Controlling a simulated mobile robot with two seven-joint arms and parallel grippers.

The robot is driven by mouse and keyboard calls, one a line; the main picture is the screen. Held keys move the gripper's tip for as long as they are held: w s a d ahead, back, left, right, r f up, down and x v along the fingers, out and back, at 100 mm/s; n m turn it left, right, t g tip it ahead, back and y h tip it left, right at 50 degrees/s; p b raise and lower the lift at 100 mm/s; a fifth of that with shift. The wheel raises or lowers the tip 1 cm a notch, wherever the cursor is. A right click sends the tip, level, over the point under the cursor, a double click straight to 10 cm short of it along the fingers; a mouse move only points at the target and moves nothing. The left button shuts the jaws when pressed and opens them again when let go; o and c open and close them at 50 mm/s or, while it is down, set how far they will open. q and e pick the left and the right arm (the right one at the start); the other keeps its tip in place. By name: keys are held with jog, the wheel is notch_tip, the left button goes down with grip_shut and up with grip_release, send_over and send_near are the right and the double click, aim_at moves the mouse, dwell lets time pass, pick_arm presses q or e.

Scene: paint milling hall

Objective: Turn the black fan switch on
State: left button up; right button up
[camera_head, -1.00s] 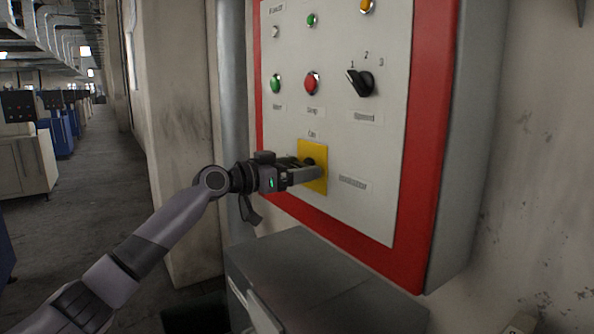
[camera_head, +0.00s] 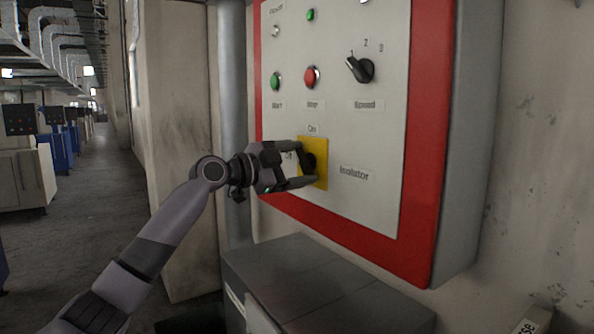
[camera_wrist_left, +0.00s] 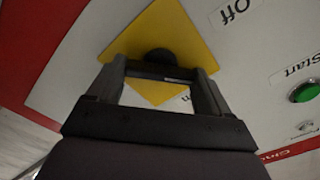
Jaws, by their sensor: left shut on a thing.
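The black switch (camera_head: 308,161) sits on a yellow plate (camera_head: 318,185) low on the control panel. The label "On" stands above the plate and "Isolator" to its right. My left gripper (camera_head: 304,164) is shut on the black switch, with one finger above and one below it in the head view. In the left wrist view the round black base of the switch (camera_wrist_left: 160,56) shows on the yellow plate (camera_wrist_left: 185,30), and its dark handle spans between the fingers (camera_wrist_left: 158,76). An "Off" label is beside the plate there. The fingers partly hide the switch. My right gripper is not in view.
A black speed knob (camera_head: 359,68), a red button (camera_head: 311,77) and a green button (camera_head: 276,81) sit above on the red-bordered panel (camera_head: 425,150). A grey box (camera_head: 320,285) stands below the panel. A pipe (camera_head: 232,110) runs upright left of it.

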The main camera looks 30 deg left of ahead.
pick_arm(q)
jog(key=m+b, duration=0.1)
jog(key=m, duration=0.3)
jog(key=shift+f, duration=0.1)
jog(key=shift+m+b, duration=0.35)
jog(key=shift+m, duration=1.75)
jog(key=o, duration=1)
jog(key=shift+c, duration=0.2)
jog(key=b+v, duration=0.1)
jog(key=v, duration=0.6)
jog(key=shift+s, duration=0.1)
